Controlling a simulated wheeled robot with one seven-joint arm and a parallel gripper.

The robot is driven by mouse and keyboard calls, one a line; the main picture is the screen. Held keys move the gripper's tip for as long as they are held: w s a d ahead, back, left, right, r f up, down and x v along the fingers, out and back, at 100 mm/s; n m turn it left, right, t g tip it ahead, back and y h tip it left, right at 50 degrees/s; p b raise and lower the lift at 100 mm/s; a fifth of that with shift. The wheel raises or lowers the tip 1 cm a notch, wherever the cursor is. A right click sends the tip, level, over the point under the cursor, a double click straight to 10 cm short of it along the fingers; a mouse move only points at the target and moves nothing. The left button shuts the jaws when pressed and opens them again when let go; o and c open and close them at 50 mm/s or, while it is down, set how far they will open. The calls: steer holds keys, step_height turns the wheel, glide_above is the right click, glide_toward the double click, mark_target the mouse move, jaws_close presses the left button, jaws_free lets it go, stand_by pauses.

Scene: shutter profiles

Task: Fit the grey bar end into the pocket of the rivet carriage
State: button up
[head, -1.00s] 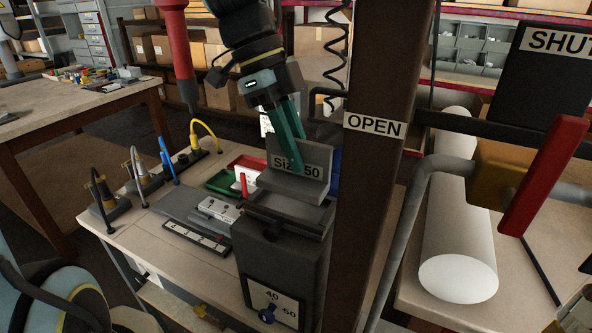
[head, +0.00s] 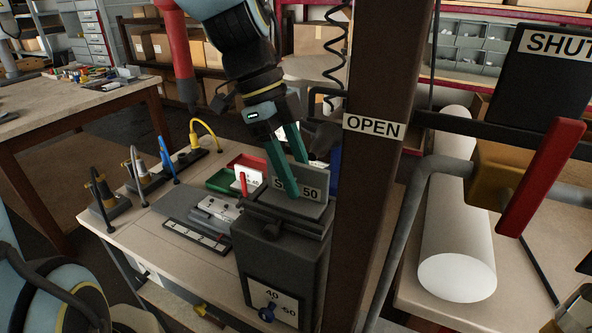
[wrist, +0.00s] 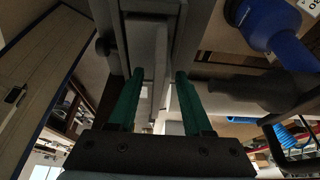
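The grey bar end (head: 313,205), a plate labelled "Size 50", sits low at the top of the grey rivet carriage (head: 278,250). Its lower part is hidden, so I cannot tell how deep it is in the pocket. My gripper (head: 299,177) is over the plate, with its green fingers spread apart, one in front of the label and one behind. In the wrist view, a grey bar (wrist: 147,50) lies between the fingers of my gripper (wrist: 158,73), with a gap visible beside the right finger.
A brown post (head: 372,190) labelled "OPEN" stands close on the right, with a red handle (head: 543,175) beyond it. Green and red trays (head: 222,180) and several cabled tools (head: 140,170) are on the bench to the left. A white roll (head: 455,220) lies at right.

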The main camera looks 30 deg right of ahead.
steer(key=b+v, duration=0.2)
steer(key=v, duration=1)
steer(key=shift+r, duration=0.1)
steer(key=w+a+f+n+t, duration=0.1)
steer(key=w+a+f+n, duration=0.3)
steer(key=a+n, duration=0.5)
steer(key=w+a+f+n+t+y, duration=0.1)
steer(key=w+a+f+n, duration=0.3)
steer(key=a+f+n, duration=0.4)
steer(key=w+a+f+n+t+y, duration=0.1)
steer(key=w+a+f+n+t, duration=0.2)
steer(key=w+a+f+n, duration=0.2)
steer(key=a+f+n, duration=0.2)
steer(key=a+n, duration=0.2)
steer(key=n, duration=0.2)
steer(key=shift+a+f, duration=0.3)
steer(key=shift+f, duration=0.1)
